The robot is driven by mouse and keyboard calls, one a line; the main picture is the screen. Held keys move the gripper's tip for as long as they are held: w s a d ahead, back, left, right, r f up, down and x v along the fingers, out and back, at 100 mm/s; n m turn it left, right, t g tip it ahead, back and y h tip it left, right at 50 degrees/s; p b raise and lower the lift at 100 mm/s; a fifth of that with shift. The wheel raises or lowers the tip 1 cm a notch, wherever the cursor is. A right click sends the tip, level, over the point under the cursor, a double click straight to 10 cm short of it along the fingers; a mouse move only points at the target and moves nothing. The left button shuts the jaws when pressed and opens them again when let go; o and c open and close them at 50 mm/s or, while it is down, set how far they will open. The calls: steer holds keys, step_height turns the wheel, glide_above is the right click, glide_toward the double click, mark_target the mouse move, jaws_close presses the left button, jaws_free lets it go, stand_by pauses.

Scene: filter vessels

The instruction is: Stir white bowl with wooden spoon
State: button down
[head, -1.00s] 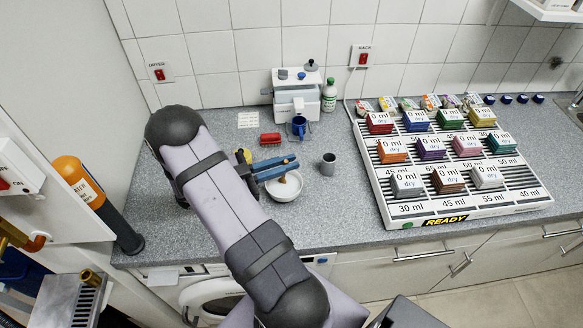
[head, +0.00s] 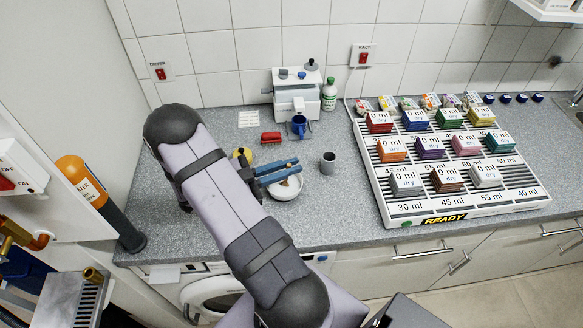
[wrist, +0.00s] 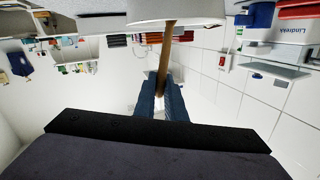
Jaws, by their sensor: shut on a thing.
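The white bowl (head: 286,190) stands on the grey counter in front of my arm; it also shows at the top of the wrist view (wrist: 180,10). My gripper (head: 298,172), with blue fingers, is above the bowl. In the wrist view its fingers (wrist: 163,98) are shut on the wooden spoon (wrist: 165,55), whose handle runs from between them to the bowl. The head view shows only a small brown part of the spoon at the bowl, below the fingers. The spoon's tip is hidden inside the bowl.
A grey cup (head: 328,162) stands to the right of the bowl. A blue mug (head: 299,126), a red object (head: 270,138) and a white machine (head: 296,97) are behind. A white rack (head: 394,208) with coloured blocks fills the right. Counter between cup and rack is clear.

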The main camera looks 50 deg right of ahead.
stand_by(0.4)
steer(key=shift+r+p, duration=2.15)
steer(key=shift+r, duration=0.55)
steer(key=shift+r+p, duration=2.05)
steer(key=shift+r, duration=0.45)
